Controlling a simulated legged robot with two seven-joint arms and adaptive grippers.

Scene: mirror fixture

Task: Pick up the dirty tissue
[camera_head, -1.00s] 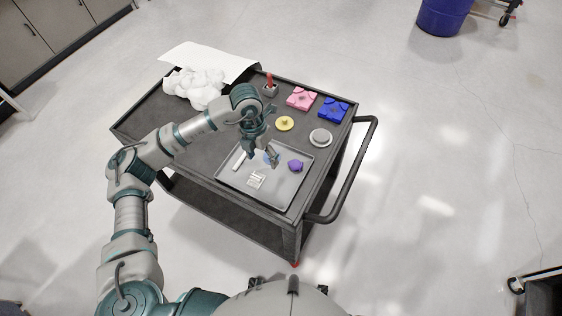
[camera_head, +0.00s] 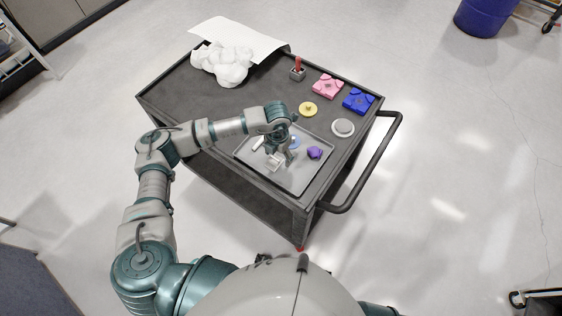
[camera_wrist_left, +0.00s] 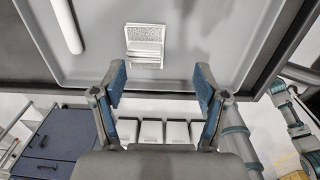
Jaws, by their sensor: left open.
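The tray (camera_head: 302,185) lies on the dark cart. A crumpled purple piece (camera_head: 314,152) lies in it; I cannot tell whether this is the dirty tissue. My left gripper (camera_head: 284,159) is over the tray, left of the purple piece, open with nothing between its fingers. In the left wrist view the open fingers (camera_wrist_left: 161,84) point at the tray. A small whitish rectangular piece (camera_wrist_left: 145,45) lies beyond them, and a white rod (camera_wrist_left: 67,24) is to its left. A small blue item (camera_head: 295,142) is partly hidden by the gripper. My right gripper is out of view.
A crumpled white heap (camera_head: 222,66) and a white sheet (camera_head: 250,40) lie at the cart's far left. A red-topped holder (camera_head: 297,68), pink block (camera_head: 328,86), blue block (camera_head: 358,101), yellow disc (camera_head: 308,109) and pale round piece (camera_head: 343,128) stand behind the tray. A handle (camera_head: 378,168) juts out right.

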